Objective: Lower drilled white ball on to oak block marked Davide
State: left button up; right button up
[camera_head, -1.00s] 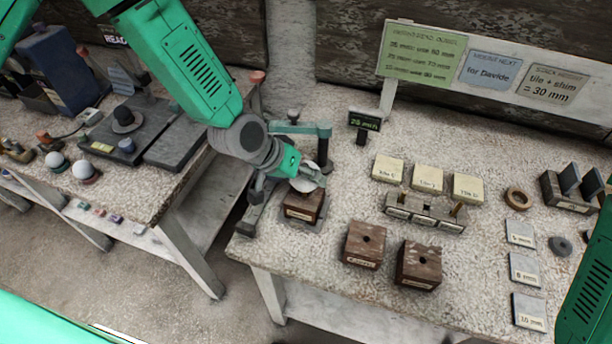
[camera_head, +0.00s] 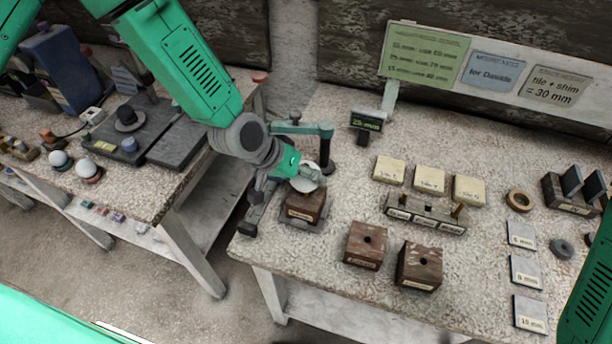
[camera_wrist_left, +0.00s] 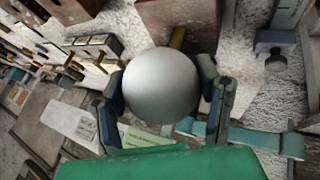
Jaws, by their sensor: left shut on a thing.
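The white ball (camera_head: 308,178) is between the fingers of my left gripper (camera_head: 301,179), just over the leftmost dark wooden block (camera_head: 303,206). In the left wrist view the ball (camera_wrist_left: 161,85) sits between both fingers of my gripper (camera_wrist_left: 165,98), which are shut on it. A brass-coloured peg (camera_wrist_left: 178,38) shows between the ball and the block (camera_wrist_left: 176,18). The ball's drilled hole is hidden, and I cannot tell whether ball and block touch. The block's label is too small to read. My right gripper is out of view; only my right arm shows at the lower right.
Two more holed blocks (camera_head: 365,246) (camera_head: 419,266) stand to the right. A clamp-like stand (camera_head: 325,150) is close behind the gripper. Behind lie pale tiles (camera_head: 429,179), a peg rack (camera_head: 425,214) and a small display (camera_head: 367,121). A sign reads "for Davide" (camera_head: 490,76).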

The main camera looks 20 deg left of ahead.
pick_arm(q)
jog(key=shift+f+b, duration=1.1)
jog(key=shift+f, duration=0.5)
jog(key=o, duration=1.4)
jog(key=shift+r+p, duration=1.65)
jog(key=shift+r, duration=0.4)
